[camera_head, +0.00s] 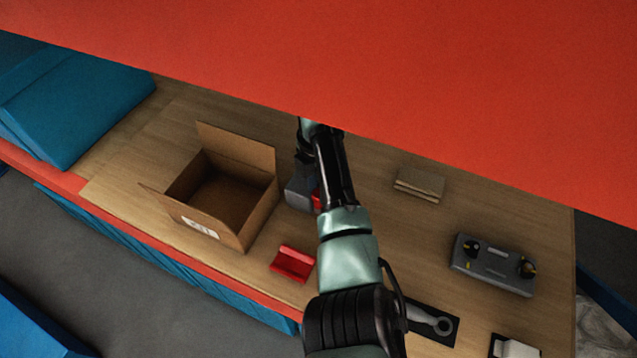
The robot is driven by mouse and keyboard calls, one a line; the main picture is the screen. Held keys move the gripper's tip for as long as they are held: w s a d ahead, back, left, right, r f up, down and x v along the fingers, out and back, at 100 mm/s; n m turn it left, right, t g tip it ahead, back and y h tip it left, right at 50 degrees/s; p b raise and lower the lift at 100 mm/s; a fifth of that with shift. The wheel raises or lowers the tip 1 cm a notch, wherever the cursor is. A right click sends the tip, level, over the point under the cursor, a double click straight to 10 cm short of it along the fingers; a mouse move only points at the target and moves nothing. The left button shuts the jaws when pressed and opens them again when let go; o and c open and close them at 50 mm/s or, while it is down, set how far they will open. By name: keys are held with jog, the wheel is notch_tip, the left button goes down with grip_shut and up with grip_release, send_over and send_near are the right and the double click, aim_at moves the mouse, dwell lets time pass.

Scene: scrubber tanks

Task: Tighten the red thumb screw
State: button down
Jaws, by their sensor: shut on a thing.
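A small red part (317,201), which looks like the red thumb screw, shows at the right side of a grey block (298,195) on the wooden table. My arm covers much of both. My gripper (304,172) is a dark shape coming down at the grey block, behind my forearm. Its fingertips are mostly hidden, and it is shut on what appears to be the red thumb screw. How far the screw is turned cannot be seen.
An open cardboard box (225,195) stands close left of the block. A red holder (293,263) lies nearer the front edge. A stacked brown pad (419,184), a grey control box (494,264) and a wrench on a black mat (440,335) lie to the right. A red panel (400,60) hangs across the top.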

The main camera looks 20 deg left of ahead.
jog(key=m+p, duration=0.1)
jog(key=m, duration=0.4)
jog(key=shift+w+r+m+p, duration=0.1)
jog(key=shift+r+m+p, duration=0.05)
jog(key=shift+m+p, duration=0.15)
jog(key=m+p, duration=0.1)
jog(key=m, duration=0.3)
jog(key=shift+m, duration=0.3)
jog(key=m+p, duration=0.1)
jog(key=m, duration=0.4)
jog(key=m+p, duration=0.1)
jog(key=m, duration=0.8)
jog(key=m+p, duration=0.1)
jog(key=m, duration=1.4)
